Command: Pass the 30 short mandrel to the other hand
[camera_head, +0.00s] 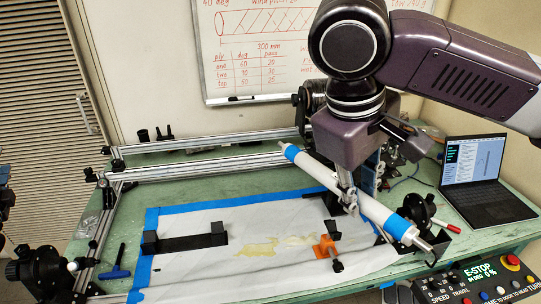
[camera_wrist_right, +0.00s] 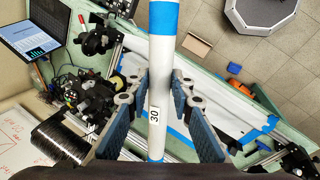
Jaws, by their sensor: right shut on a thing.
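The 30 short mandrel (camera_head: 335,180) is a white tube with blue tape near both ends and thin metal ends. My right gripper (camera_head: 348,195) is shut on it around its middle. It is held tilted above the bench, its lower end toward the front right. In the right wrist view the mandrel (camera_wrist_right: 158,70) runs between the two fingers of my right gripper (camera_wrist_right: 157,88), and its label reads 30. Small dark parts at the left edge of the head view may be my left gripper (camera_head: 5,195); its fingers cannot be made out.
The green bench carries a metal-rail winding frame (camera_head: 215,168), a white sheet edged with blue tape (camera_head: 152,225), a black bracket (camera_head: 185,242) and an orange piece (camera_head: 325,247). A laptop (camera_head: 480,180) and E-stop panel (camera_head: 480,280) are at right. A whiteboard (camera_head: 260,50) hangs behind.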

